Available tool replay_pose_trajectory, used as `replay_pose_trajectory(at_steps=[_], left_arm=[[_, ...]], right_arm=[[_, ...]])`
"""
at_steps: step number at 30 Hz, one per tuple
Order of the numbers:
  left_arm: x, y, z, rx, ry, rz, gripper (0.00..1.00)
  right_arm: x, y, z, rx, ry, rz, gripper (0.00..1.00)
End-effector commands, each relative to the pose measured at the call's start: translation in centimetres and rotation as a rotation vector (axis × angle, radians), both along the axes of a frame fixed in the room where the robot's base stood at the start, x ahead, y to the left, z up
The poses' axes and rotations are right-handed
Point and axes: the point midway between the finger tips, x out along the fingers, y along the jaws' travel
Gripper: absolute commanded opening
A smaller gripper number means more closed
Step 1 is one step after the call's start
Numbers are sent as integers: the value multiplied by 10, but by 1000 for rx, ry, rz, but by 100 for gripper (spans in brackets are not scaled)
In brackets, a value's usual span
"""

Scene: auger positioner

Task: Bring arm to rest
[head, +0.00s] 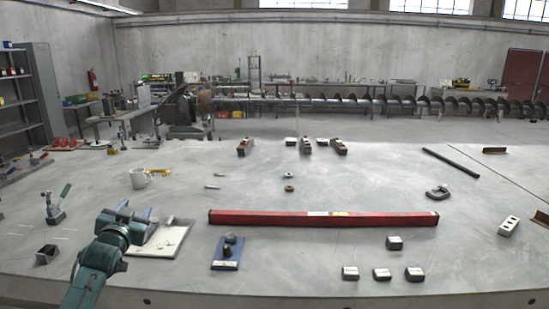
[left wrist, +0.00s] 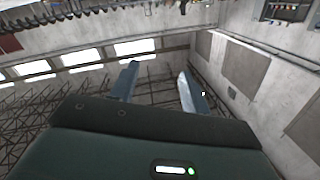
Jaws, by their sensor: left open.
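My left gripper (head: 138,212) is over the left part of the grey table (head: 300,180), beside a pale board (head: 162,238) with small parts on it. Its jaws are open and its fingers point away from me. In the left wrist view the two blue fingers (left wrist: 155,88) stand apart with nothing between them. My right gripper is not in view.
A long red bar (head: 322,218) lies across the middle. Several dark blocks (head: 382,274) sit at the front right.

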Motion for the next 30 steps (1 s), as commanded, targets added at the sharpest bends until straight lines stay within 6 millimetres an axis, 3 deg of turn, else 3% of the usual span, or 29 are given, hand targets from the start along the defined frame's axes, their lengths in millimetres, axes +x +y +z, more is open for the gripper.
replay_pose_trajectory(at_steps=[1, 5, 11, 14, 18, 24, 27, 30], left_arm=[[-1, 0, -13, -22, 68, 2, 47], [-30, -30, -67, -23, 121, -46, 47], [-89, -75, -143, -50, 225, -118, 47], [-135, -103, -185, -77, 293, -161, 47], [-218, -146, -237, -142, 401, -222, 47], [-332, -192, -270, -249, 535, -271, 47], [-368, -204, -273, -290, 576, -279, 47], [-389, -211, -273, -314, 601, -283, 47]], right_arm=[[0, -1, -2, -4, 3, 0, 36], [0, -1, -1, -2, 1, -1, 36], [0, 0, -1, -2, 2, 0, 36], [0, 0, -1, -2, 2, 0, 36], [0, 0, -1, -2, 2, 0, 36], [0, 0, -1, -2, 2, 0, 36], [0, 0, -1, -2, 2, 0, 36], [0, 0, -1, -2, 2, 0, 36]])
